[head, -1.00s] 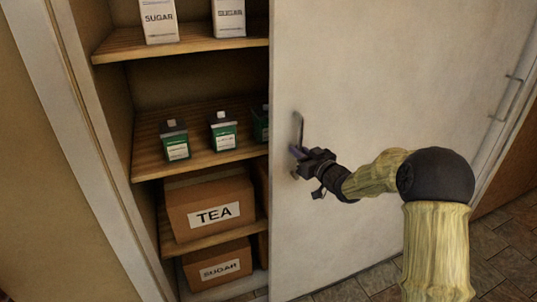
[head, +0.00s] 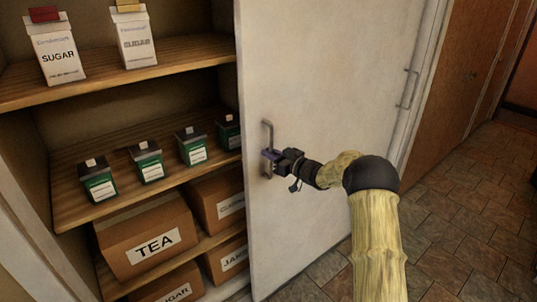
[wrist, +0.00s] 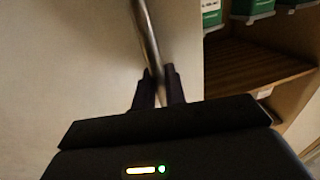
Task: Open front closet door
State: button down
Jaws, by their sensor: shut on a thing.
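The front closet door (head: 325,110) is a pale sliding or swinging panel that covers the right part of the closet; the left part stands open and shows the shelves. Its metal handle (head: 267,132) is a vertical bar near the door's left edge. My gripper (head: 269,160) is at the lower part of this handle. In the wrist view the two dark fingers (wrist: 160,88) are closed around the handle bar (wrist: 148,35), with the door face (wrist: 70,60) to the left. The fingers hide the bar's lower end.
Shelves (head: 110,165) inside hold sugar cartons (head: 55,52), several green boxes (head: 145,160) and brown cartons (head: 150,240). A second handle (head: 408,88) shows farther right. Tiled floor (head: 460,210) is clear at the right.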

jog(key=shift+r, duration=0.1)
jog(key=c, duration=1.5)
grip_release()
jog(key=shift+c, duration=0.2)
jog(key=b+v, duration=0.2)
jog(key=v, duration=1.5)
jog(key=shift+s, duration=0.2)
